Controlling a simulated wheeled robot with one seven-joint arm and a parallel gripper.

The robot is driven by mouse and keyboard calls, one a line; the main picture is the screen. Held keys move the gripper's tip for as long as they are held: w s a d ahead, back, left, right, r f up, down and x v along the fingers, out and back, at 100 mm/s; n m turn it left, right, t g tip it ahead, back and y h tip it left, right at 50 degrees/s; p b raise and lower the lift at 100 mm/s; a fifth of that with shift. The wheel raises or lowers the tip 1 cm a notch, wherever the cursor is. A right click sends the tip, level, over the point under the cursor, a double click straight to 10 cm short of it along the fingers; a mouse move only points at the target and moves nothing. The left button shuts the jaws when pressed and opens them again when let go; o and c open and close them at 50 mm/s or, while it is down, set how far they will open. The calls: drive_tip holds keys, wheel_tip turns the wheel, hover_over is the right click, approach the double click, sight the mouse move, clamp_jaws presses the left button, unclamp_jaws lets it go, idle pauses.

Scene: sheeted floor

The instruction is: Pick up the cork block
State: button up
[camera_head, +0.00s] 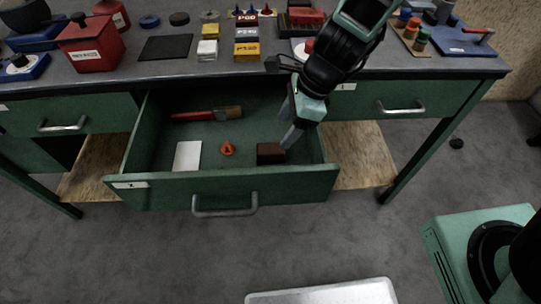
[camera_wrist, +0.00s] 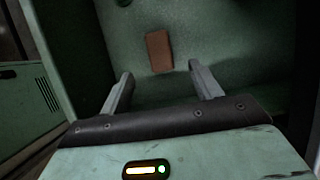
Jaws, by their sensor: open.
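The cork block (camera_head: 271,153) is a small brown block lying in the open green drawer (camera_head: 222,186), near its front right corner. In the wrist view the cork block (camera_wrist: 159,51) lies on the drawer floor beyond the fingertips, roughly midway between them. My gripper (camera_head: 291,137) reaches down into the drawer, just above and to the right of the block. In the wrist view my gripper (camera_wrist: 160,80) has its two fingers wide apart with nothing between them.
The drawer also holds a red-handled brush (camera_head: 208,114), a white flat piece (camera_head: 187,155) and an orange-red piece (camera_head: 227,148). The drawer walls stand close around the gripper. The bench top (camera_head: 130,73) above carries several containers and blocks.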

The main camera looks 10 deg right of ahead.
sight(273, 148)
drive_tip(key=b+x, duration=0.3)
drive_tip(key=x, duration=0.6)
drive_tip(key=shift+s+d, duration=0.1)
drive_tip(key=shift+d, duration=0.1)
drive_tip(key=c, duration=1.1)
wheel_tip(273, 148, up, 10)
drive_tip(key=p, duration=0.5)
drive_tip(key=shift+o, duration=0.8)
